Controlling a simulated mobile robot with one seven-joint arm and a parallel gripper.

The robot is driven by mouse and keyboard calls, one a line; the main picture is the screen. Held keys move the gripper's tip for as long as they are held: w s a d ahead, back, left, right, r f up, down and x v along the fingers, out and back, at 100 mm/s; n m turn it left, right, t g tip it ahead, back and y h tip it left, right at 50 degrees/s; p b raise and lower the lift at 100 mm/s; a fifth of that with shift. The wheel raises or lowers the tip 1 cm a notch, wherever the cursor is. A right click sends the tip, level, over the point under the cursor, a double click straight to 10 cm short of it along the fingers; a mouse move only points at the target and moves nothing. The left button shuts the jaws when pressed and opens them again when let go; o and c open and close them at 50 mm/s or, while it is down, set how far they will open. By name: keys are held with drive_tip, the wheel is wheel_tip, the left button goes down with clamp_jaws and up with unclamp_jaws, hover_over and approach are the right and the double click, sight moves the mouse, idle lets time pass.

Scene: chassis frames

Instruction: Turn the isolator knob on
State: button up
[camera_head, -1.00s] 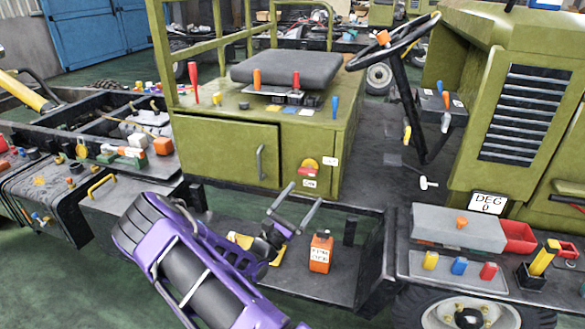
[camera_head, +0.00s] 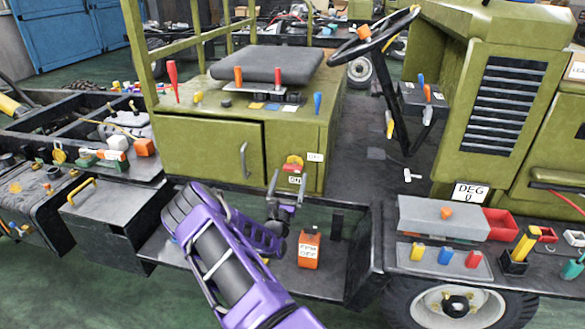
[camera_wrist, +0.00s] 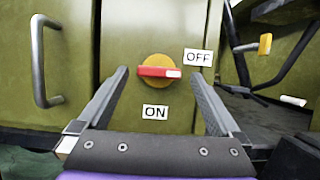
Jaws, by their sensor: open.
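The isolator knob (camera_wrist: 158,71) is a red bar handle on a yellow disc, on the green panel. Its bar lies roughly horizontal, its white-marked end toward the OFF label (camera_wrist: 198,57). The ON label (camera_wrist: 155,112) is below the knob. In the head view the knob (camera_head: 293,161) sits at the lower right of the green cabinet, just above my gripper (camera_head: 287,180). In the wrist view my gripper (camera_wrist: 160,75) is open, its two fingers on either side of the knob in the picture. I cannot tell how far the fingertips are from the panel; no contact shows.
A grey door handle (camera_wrist: 40,60) is left of the knob. An orange box-like container (camera_head: 309,249) stands on the step plate below, beside my arm. The steering wheel (camera_head: 375,35) and column are at the right. Levers (camera_head: 238,76) stand on the cabinet top.

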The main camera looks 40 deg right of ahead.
sight(292, 170)
drive_tip(key=x, duration=0.5)
drive_tip(key=shift+a, duration=0.1)
drive_tip(key=shift+s, duration=0.1)
drive_tip(key=c, duration=1.2)
drive_tip(key=shift+c, duration=0.2)
